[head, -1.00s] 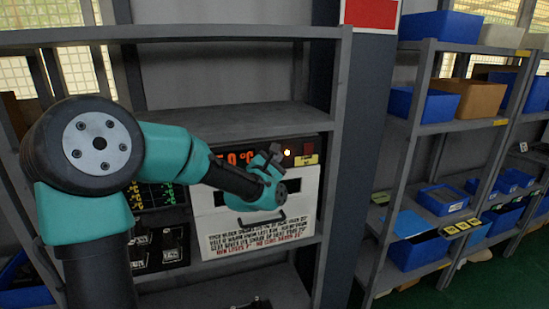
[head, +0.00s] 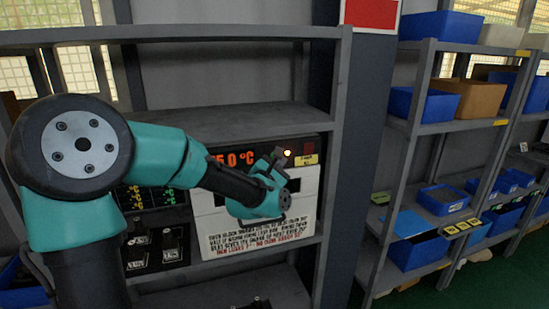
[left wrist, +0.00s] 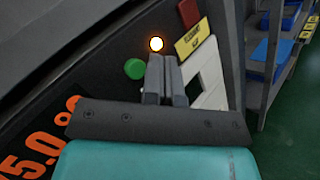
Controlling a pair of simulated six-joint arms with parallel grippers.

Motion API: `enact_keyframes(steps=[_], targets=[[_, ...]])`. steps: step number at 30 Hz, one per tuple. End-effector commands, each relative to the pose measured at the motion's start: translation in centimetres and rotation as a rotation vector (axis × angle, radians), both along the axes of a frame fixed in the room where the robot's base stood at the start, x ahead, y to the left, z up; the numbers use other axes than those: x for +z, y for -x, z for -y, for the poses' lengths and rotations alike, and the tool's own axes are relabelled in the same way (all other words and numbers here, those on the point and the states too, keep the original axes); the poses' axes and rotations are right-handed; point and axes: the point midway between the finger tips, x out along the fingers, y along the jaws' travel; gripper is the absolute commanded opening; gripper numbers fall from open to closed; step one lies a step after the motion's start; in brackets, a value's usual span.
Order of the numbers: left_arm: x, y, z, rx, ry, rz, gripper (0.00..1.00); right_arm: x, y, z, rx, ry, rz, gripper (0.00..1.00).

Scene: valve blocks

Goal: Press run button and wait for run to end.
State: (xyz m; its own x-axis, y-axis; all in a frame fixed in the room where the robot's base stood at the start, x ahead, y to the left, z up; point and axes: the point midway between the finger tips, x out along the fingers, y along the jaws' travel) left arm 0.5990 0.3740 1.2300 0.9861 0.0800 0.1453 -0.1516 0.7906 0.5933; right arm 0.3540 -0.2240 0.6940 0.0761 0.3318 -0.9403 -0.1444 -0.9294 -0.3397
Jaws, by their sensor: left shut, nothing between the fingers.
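The machine (head: 319,199) stands on the shelf, with an orange display (head: 232,158) whose visible part reads "5.0 °C". A green round button (left wrist: 135,69) shows in the left wrist view, just left of my fingers; in the head view I cannot make it out behind my gripper. A lit amber lamp (left wrist: 156,44) glows just beyond the fingertips, and it also shows in the head view (head: 287,153). My left gripper (head: 277,156) is shut and empty in front of the panel; its fingers (left wrist: 164,62) appear beside the button. Contact cannot be told.
A dark red square (left wrist: 188,12) and a yellow label (left wrist: 192,40) sit right of the lamp. A grey shelf post (head: 335,150) stands right of the machine. Black boxes (head: 155,245) stand at its left. Blue bins (head: 437,200) fill the shelves farther right.

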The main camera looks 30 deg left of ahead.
Motion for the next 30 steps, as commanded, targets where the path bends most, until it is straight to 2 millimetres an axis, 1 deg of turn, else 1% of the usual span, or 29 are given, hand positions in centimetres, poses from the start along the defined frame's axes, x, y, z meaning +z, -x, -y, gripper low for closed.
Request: enact_keyframes(steps=[9, 15, 30], targets=[[0.0, 1.6, 2.0, -0.003, 0.0, -0.001, 0.0, 0.0, 0.0, 0.0, 0.0, 0.0, 0.0, 0.43], [0.0, 2.5, 2.9, -0.001, 0.0, 0.0, 0.0, 0.0, 0.0, 0.0, 0.0, 0.0, 0.0, 0.43], [-0.1, 2.5, 3.0, 0.0, -0.002, -0.003, 0.0, 0.0, 0.0, 0.0, 0.0, 0.0, 0.0, 0.43]])
